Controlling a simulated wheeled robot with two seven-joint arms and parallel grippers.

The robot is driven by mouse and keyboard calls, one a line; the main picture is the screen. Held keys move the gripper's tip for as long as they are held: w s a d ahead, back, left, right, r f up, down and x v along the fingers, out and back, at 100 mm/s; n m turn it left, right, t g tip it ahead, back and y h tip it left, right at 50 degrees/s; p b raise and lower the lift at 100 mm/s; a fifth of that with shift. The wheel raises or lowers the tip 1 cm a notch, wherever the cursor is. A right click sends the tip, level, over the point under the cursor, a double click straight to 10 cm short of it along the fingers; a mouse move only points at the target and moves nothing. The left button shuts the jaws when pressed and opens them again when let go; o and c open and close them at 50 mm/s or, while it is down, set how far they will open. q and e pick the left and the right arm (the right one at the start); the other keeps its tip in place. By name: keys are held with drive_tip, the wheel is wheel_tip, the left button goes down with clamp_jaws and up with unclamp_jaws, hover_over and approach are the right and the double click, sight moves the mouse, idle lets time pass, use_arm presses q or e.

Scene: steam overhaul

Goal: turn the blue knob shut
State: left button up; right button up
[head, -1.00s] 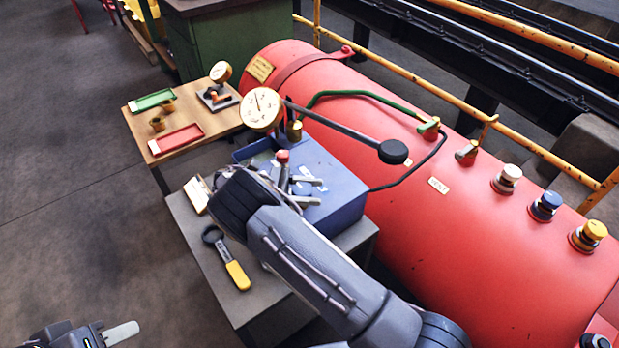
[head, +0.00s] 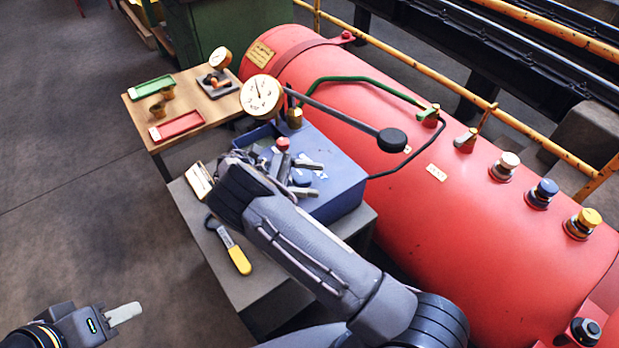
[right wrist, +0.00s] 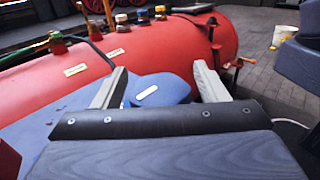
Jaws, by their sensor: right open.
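The blue knob (head: 543,190) stands upright on top of the red boiler, between a white knob (head: 507,163) and a yellow knob (head: 585,221). It also shows small at the top of the right wrist view (right wrist: 142,17). My right gripper (head: 306,178) is over the blue toolbox, well left of the blue knob and apart from it. In the right wrist view its fingers (right wrist: 162,86) are spread with nothing gripped between them. My left gripper (head: 124,314) is at the lower left, far from the boiler; only one pale finger shows clearly.
The blue toolbox (head: 345,200) stands on a grey bench beside the red boiler (head: 450,225). A long lever with a black end (head: 391,140) reaches over the boiler. A yellow-handled wrench (head: 238,260) lies on the bench. A yellow railing (head: 430,78) runs behind.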

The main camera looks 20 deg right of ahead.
sight(309, 177)
drive_tip(key=shift+r, duration=0.1)
drive_tip(key=shift+r, duration=0.35)
wheel_tip(309, 177, up, 3)
drive_tip(key=shift+s+f+p, duration=0.1)
drive_tip(key=shift+s+p, duration=0.05)
drive_tip(key=shift+p, duration=0.15)
drive_tip(key=s+a+r+p, duration=0.2)
drive_tip(key=s+a+r, duration=0.3)
drive_tip(key=s+r, duration=0.4)
drive_tip(key=s, duration=0.3)
drive_tip(key=shift+s+r, duration=0.15)
drive_tip(key=shift+s, duration=0.25)
